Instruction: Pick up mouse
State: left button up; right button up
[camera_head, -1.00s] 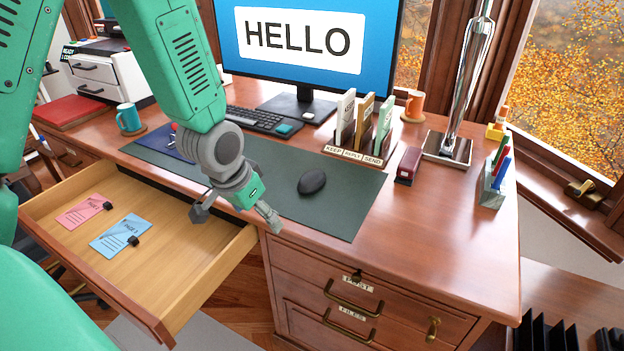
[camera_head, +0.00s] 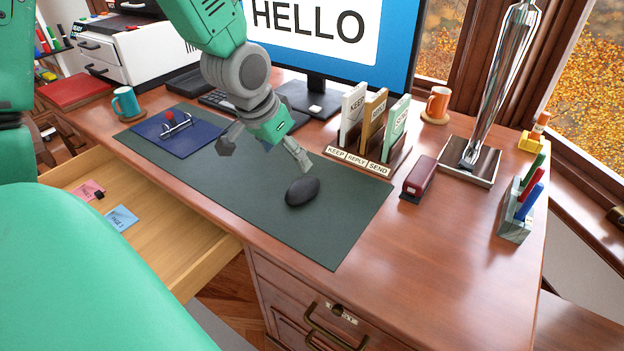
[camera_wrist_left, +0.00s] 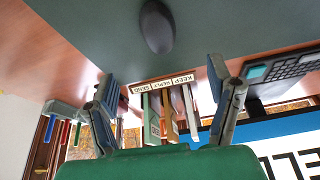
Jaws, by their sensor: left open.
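The black mouse (camera_head: 302,191) lies on the dark green desk mat (camera_head: 250,205). My left gripper (camera_head: 265,152) is open and empty above the mat, up and left of the mouse in the head view. One of its fingertips appears close to the mouse's far edge, but I cannot tell the exact gap. In the left wrist view the mouse (camera_wrist_left: 157,26) shows at the top centre, beyond the two spread fingers (camera_wrist_left: 165,85). My right gripper is not in view.
A card holder (camera_head: 362,155), a maroon stapler (camera_head: 419,177) and a pen stand (camera_head: 517,212) stand to the right. A blue folder (camera_head: 180,135) lies left. The monitor (camera_head: 330,40) stands behind. An open drawer (camera_head: 150,240) juts from the front. The mat's front part is clear.

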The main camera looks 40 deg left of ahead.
aim_at(303, 184)
pick_arm(q)
jog(key=b+x, duration=0.1)
jog(key=x, duration=0.6)
jog(key=shift+f+b, duration=0.15)
jog(key=shift+b, duration=0.25)
jog(key=shift+a+f, duration=0.15)
jog(key=shift+f, duration=0.05)
jog(key=x, duration=0.1)
jog(key=b+x, duration=0.1)
jog(key=x, duration=0.2)
jog(key=shift+w+d+f+b, duration=0.15)
jog(key=shift+w+d+b, duration=0.1)
jog(key=shift+b, duration=0.15)
jog(key=shift+d+f, duration=0.15)
jog(key=shift+f, duration=0.05)
jog(key=shift+c, duration=0.4)
jog(key=shift+a, duration=0.25)
jog(key=c, duration=1.2)
